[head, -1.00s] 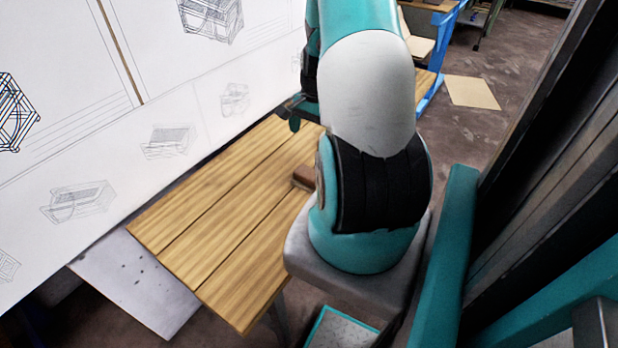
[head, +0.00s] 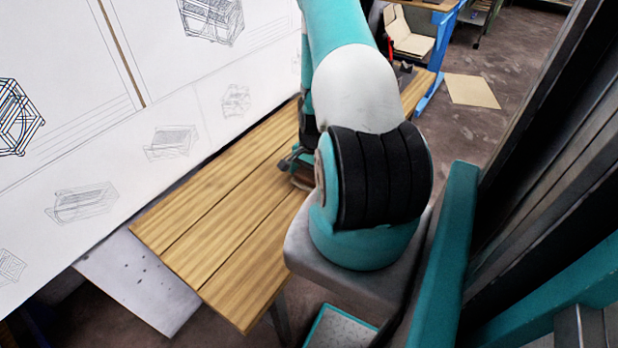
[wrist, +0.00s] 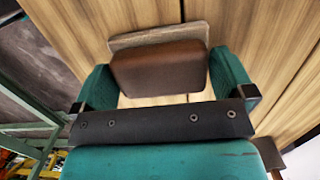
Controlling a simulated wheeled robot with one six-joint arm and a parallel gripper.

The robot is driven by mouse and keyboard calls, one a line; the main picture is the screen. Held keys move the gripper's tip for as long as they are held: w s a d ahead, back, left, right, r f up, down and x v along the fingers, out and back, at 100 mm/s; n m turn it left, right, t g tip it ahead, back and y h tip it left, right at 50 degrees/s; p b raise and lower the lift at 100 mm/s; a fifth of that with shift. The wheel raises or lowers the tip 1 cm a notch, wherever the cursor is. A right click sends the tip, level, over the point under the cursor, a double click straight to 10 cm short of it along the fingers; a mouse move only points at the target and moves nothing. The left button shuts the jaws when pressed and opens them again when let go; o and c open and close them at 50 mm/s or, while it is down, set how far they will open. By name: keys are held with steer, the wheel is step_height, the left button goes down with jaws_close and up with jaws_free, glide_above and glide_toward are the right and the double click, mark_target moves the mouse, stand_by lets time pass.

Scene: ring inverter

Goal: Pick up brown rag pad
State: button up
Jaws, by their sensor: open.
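The brown rag pad (wrist: 160,68) is a small rounded brown block with a lighter greyish-tan strip along its far side. In the wrist view it lies between the two teal fingers of my gripper (wrist: 163,72), which is open, with a finger on either side. In the head view a small part of the pad (head: 302,182) shows on the wooden table (head: 215,225), beside my arm. My gripper (head: 294,163) is low at the pad there, mostly hidden by my arm. I cannot tell whether the fingers touch the pad.
A large white board with line drawings (head: 110,130) stands along the table's left side. The table's near part is bare. A small dark object (head: 405,70) sits at its far end, near a pale chair (head: 410,38).

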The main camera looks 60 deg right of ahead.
mark_target(309, 173)
steer(key=c, duration=0.7)
steer(key=shift+r, duration=0.1)
steer(key=shift+c, duration=0.2)
step_height(309, 173, up, 20)
steer(key=shift+b, duration=0.35)
